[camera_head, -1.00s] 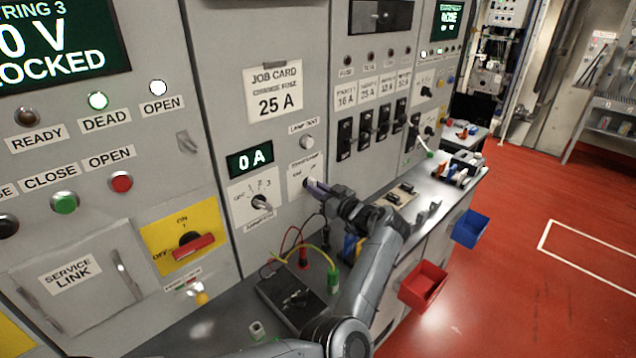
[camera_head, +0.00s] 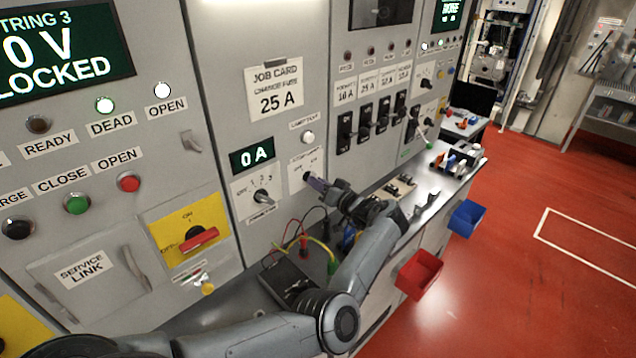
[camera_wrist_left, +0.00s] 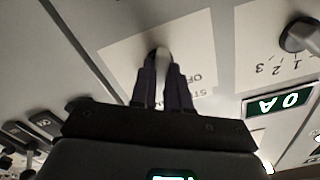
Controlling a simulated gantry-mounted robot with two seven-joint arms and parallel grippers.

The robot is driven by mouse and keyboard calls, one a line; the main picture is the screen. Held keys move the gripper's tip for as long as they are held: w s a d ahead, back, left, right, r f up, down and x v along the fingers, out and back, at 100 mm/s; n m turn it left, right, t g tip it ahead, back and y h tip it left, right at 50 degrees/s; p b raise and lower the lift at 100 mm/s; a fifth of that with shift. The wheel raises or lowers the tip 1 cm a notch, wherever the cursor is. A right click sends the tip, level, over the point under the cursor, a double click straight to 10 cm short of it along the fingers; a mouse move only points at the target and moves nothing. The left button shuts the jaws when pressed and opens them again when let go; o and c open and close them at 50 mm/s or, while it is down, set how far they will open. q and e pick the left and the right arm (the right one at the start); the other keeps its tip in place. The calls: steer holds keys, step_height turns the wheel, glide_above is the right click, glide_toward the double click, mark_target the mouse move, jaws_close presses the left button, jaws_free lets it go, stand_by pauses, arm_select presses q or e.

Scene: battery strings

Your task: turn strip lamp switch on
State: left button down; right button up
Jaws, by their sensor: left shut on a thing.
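The strip lamp switch (camera_wrist_left: 163,58) is a small pale lever on a white label plate (camera_head: 308,166) on the grey panel, right of the "0 A" display. In the left wrist view its tip shows between the dark fingers of my left gripper (camera_wrist_left: 164,85), which are shut on it. In the head view my left gripper (camera_head: 316,183) reaches the plate from the lower right and covers most of the lever. Which way the lever points I cannot tell. My right gripper is not in view.
A rotary knob (camera_head: 263,196) sits left of the plate and a round white lamp-test button (camera_head: 308,137) above it. Below, the bench holds a black box (camera_head: 287,281) with leads. A red bin (camera_head: 418,273) and a blue bin (camera_head: 467,217) hang at its front edge.

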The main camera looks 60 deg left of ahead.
arm_select(q)
steer(key=c, duration=1.1)
jaws_free()
steer(key=shift+d, duration=0.1)
steer(key=w+d+b, duration=0.1)
steer(key=w+d, duration=0.1)
steer(key=d, duration=0.8)
steer(key=shift+d, duration=0.25)
